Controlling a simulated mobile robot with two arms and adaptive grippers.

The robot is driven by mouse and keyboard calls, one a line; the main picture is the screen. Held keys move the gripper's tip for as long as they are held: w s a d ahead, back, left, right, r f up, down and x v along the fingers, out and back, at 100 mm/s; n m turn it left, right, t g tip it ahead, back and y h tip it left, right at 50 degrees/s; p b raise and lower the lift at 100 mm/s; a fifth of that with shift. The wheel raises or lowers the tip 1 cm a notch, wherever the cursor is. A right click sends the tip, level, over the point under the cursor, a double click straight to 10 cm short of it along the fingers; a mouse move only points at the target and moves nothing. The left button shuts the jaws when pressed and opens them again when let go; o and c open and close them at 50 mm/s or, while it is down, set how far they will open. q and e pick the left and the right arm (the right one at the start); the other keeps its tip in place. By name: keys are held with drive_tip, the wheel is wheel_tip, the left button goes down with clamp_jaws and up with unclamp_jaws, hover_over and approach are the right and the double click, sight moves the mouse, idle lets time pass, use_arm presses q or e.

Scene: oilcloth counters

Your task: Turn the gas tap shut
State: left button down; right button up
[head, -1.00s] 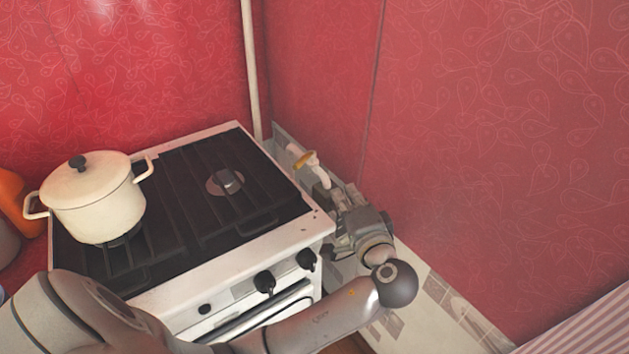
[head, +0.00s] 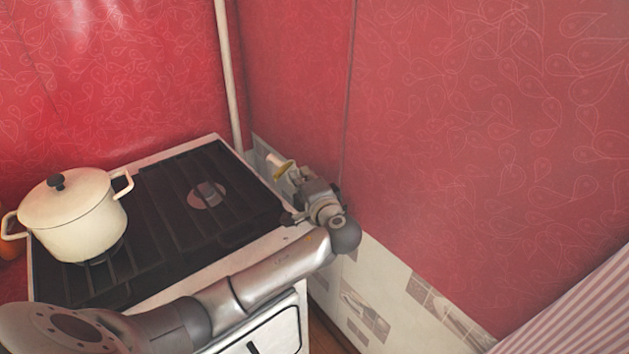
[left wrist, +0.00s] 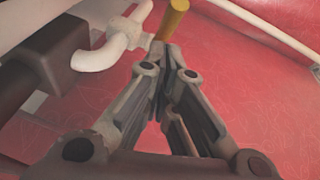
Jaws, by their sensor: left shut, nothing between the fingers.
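The gas tap's yellow lever (head: 284,169) shows in the gap between the stove and the right-hand wall. In the left wrist view the yellow lever (left wrist: 174,18) is at the top, beside a white bent pipe (left wrist: 112,48). My left gripper (head: 293,178) is at the tap, its fingers shut and empty. In the left wrist view the closed fingertips (left wrist: 167,58) lie just below the lever; I cannot tell whether they touch it. The gripper partly hides the tap body in the head view. My right gripper is not in view.
The stove (head: 262,246) stands to the left of the tap, with a cream lidded pot (head: 75,225) on it. A white vertical pipe (head: 229,80) runs up the corner. The red wall (head: 470,150) is close on the right of the gripper.

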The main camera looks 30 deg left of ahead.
sight(281, 173)
use_arm(q)
drive_tip(key=shift+s+a, duration=0.15)
drive_tip(key=shift+a, duration=0.55)
drive_tip(key=shift+a+f, duration=0.1)
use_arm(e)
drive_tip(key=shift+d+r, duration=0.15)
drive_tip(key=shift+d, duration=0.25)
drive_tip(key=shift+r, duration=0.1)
use_arm(q)
drive_tip(key=shift+s+a+p, duration=0.45)
drive_tip(key=shift+a+p, duration=0.2)
drive_tip(key=shift+p, duration=0.15)
drive_tip(key=shift+s+a, duration=0.3)
drive_tip(key=shift+a, duration=0.45)
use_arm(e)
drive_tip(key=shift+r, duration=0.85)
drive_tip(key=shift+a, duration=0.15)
